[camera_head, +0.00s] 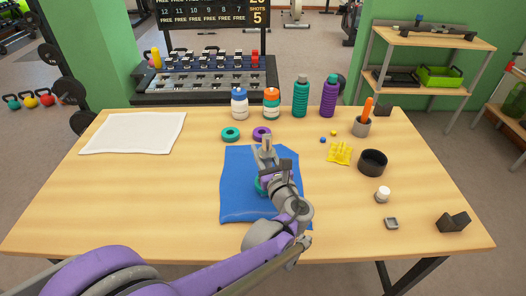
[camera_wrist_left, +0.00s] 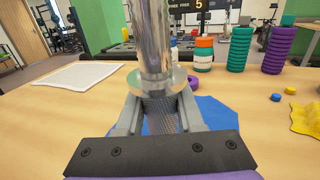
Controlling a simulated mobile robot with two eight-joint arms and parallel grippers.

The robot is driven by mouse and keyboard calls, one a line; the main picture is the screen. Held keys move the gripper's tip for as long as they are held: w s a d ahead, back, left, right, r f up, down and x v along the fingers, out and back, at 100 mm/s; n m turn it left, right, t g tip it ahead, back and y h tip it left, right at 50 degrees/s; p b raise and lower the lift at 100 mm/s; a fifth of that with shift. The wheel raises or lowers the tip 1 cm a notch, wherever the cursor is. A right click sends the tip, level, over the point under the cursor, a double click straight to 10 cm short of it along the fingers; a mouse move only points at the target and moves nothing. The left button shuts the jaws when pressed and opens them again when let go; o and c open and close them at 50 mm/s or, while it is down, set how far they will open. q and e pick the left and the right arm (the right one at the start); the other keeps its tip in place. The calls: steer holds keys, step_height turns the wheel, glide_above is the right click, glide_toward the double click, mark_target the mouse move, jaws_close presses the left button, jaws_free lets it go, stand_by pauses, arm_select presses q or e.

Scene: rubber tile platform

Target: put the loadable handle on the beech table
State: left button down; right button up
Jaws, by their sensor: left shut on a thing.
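The loadable handle (camera_wrist_left: 155,40) is a shiny chrome bar with a round collar, standing close to upright in the left wrist view. My left gripper (camera_wrist_left: 162,105) is shut on it just below the collar. In the head view my left gripper (camera_head: 266,157) is over the far part of a blue mat on the beech table (camera_head: 110,200). There the handle is small and hard to tell from the grey fingers. I cannot tell whether its lower end touches anything. My right gripper is not in view.
A blue cloth (camera_head: 235,200) lies under my left arm, with a teal ring (camera_head: 259,186) partly hidden. Teal (camera_head: 230,134) and purple (camera_head: 262,133) rings and several bottles stand behind. The left front table is clear.

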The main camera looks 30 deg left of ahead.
arm_select(q)
steer(key=shift+f, duration=0.55)
steer(key=c, duration=0.9)
jaws_free()
steer(key=o, duration=0.4)
steer(key=shift+w+a, duration=0.1)
steer(key=shift+r, duration=0.1)
steer(key=shift+r, duration=0.2)
steer(key=shift+r+p, duration=0.5)
steer(key=v, duration=1.2)
